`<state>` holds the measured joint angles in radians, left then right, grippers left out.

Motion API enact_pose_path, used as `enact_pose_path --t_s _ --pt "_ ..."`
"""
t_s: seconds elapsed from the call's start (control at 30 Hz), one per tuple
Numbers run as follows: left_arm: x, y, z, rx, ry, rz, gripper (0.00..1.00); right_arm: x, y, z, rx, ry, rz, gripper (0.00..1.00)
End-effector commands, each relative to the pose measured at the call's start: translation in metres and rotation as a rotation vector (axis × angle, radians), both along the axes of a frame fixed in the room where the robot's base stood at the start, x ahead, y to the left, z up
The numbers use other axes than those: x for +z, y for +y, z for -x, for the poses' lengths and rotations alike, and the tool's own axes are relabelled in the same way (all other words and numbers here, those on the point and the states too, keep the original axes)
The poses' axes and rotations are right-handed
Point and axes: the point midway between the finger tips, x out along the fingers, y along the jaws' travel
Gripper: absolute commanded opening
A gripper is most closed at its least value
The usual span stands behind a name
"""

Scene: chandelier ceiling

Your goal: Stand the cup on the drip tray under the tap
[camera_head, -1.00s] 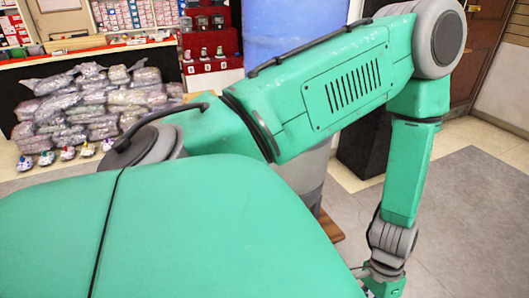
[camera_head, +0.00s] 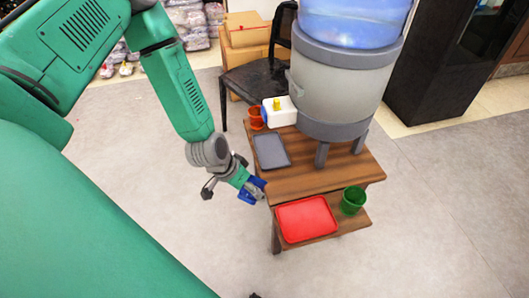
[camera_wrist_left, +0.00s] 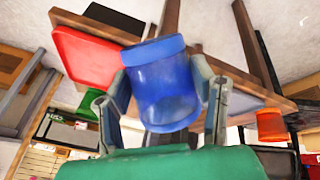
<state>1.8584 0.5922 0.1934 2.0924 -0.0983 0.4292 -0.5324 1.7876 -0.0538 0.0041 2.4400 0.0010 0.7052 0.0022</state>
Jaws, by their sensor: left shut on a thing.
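A blue cup (camera_head: 250,191) is between the fingers of my left gripper (camera_head: 246,186), just left of the wooden stand. In the left wrist view the cup (camera_wrist_left: 165,90) shows large, with one finger on each side. A dark grey tray (camera_head: 271,151) lies on the stand's top, left of the dispenser's legs. A red tray (camera_head: 307,219) lies on a lower shelf. The water dispenser (camera_head: 340,88) has a grey body and a small part sticking out at its left side, perhaps the tap (camera_head: 290,77). I cannot tell for certain which tray is the drip tray.
A green cup (camera_head: 353,200) stands right of the red tray. An orange cup (camera_head: 256,118) and a white box with a yellow top part (camera_head: 279,112) are at the stand's back left. A black chair (camera_head: 262,75) and cardboard boxes (camera_head: 247,30) stand behind. The floor at left is clear.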

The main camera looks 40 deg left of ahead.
Motion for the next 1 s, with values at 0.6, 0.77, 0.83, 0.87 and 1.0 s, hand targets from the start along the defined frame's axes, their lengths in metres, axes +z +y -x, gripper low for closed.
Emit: enact_pose_path --t_s 0.6,0.77,0.83,0.87,1.0 --pt "-0.021 0.047 -0.033 0.147 -0.936 -0.181 0.17 -0.121 0.001 0.0 0.0 0.0 0.0 0.4" --pt "-0.011 0.056 -0.033 0.168 -1.005 -0.205 0.17 -0.129 0.001 0.0 0.001 -0.001 0.0 0.4" --pt "-0.008 0.057 -0.041 0.17 -1.015 -0.208 0.17 -0.131 0.001 0.0 0.001 -0.001 0.0 0.4" --pt "-0.007 0.057 -0.047 0.171 -1.018 -0.209 0.17 -0.132 0.001 0.0 0.001 -0.001 0.0 0.4" --pt "-0.007 0.057 -0.083 0.169 -1.021 -0.21 0.17 -0.139 0.001 0.0 0.001 -0.001 -0.001 0.4"
